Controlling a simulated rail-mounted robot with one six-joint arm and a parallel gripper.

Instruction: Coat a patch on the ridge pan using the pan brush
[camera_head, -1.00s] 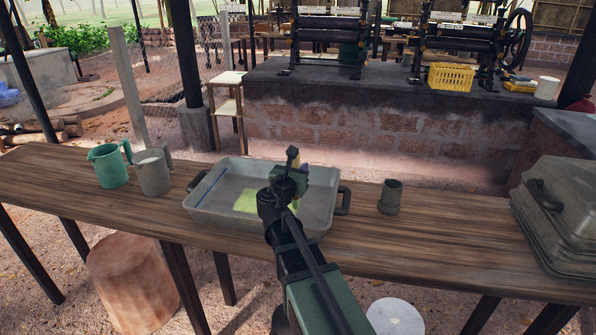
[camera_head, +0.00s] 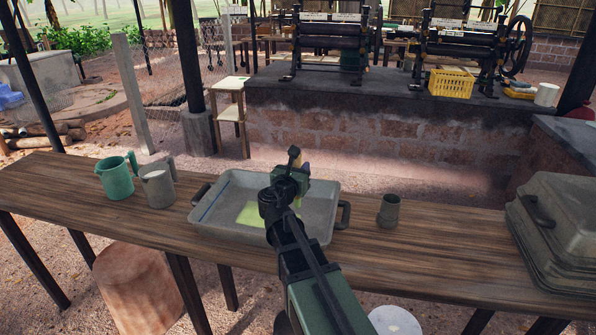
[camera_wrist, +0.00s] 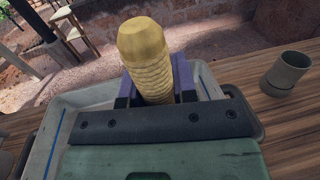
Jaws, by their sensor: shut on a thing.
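The ridge pan (camera_head: 322,182) is a grey metal tray with dark side handles, lying on the wooden table. A yellow-green patch (camera_head: 250,214) shows on its floor, left of my arm. My gripper (camera_head: 298,180) is over the pan. In the wrist view its purple-grey fingers are shut on a ribbed yellow-tan handle (camera_wrist: 146,50), which I take to be the pan brush. The brush's lower end is hidden behind my wrist, so I cannot tell whether it touches the pan. The pan's rim also shows in the wrist view (camera_wrist: 90,96).
A green jug (camera_head: 117,178) and a grey jug (camera_head: 158,185) stand left of the pan. A small grey cup (camera_head: 389,211) stands to its right. A stack of grey pans (camera_head: 560,225) sits at the table's right end. Bare table (camera_head: 450,235) lies between cup and stack.

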